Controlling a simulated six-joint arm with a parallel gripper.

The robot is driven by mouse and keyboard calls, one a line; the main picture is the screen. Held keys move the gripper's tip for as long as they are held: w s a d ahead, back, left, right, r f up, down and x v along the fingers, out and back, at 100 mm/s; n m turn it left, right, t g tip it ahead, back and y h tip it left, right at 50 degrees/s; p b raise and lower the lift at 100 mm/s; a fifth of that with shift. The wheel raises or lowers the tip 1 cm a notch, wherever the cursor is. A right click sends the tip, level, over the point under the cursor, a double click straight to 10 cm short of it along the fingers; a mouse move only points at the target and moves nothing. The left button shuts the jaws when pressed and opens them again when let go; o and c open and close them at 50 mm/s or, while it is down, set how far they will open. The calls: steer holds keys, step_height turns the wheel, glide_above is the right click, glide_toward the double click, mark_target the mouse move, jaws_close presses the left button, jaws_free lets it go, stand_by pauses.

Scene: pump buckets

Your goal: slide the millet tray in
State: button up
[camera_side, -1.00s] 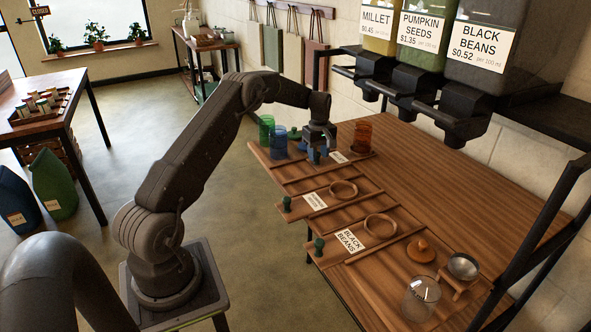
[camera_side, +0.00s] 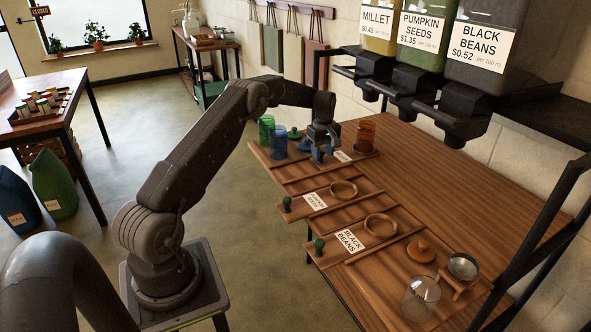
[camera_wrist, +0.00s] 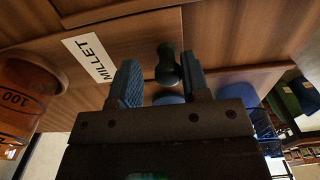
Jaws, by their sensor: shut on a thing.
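The millet tray is a wooden slide at the far left end of the counter, with a white MILLET label (camera_side: 343,156) and a green knob (camera_wrist: 167,65) at its front. An orange see-through measuring cup (camera_side: 366,137) stands at its inner end; its "100" mark shows in the wrist view (camera_wrist: 27,95). My gripper (camera_side: 320,157) is at the front of this tray, pointing down. In the wrist view my gripper (camera_wrist: 163,82) has its fingers on either side of the knob, shut on it. The fingers partly hide the tray front in the side view.
Green (camera_side: 266,130) and blue (camera_side: 279,142) cups stand left of my gripper. The pumpkin seeds (camera_side: 315,200) and black beans (camera_side: 349,241) trays lie nearer the camera. A glass jar (camera_side: 421,298) stands at the near end. Black dispensers (camera_side: 463,112) hang above the counter.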

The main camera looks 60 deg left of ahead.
steer(key=shift+s, duration=0.25)
steer(key=shift+r, duration=3.55)
steer(key=shift+d+r, duration=0.1)
steer(key=s+d+r+m+t, duration=0.1)
steer(key=s+d+r+m, duration=0.35)
steer(key=d+r, duration=0.55)
steer(key=s+d+r+m+t, duration=0.2)
steer(key=s+d+r+m, duration=0.4)
steer(key=d, duration=0.5)
steer(key=s+d+f+m+t, duration=0.1)
steer(key=s+d+m, duration=0.2)
steer(key=s+d, duration=0.3)
steer(key=s+d+f+m+t, duration=0.1)
steer(key=s+d+m, duration=0.3)
steer(key=s, duration=1.1)
steer(key=d, duration=0.3)
steer(key=shift+t, duration=0.3)
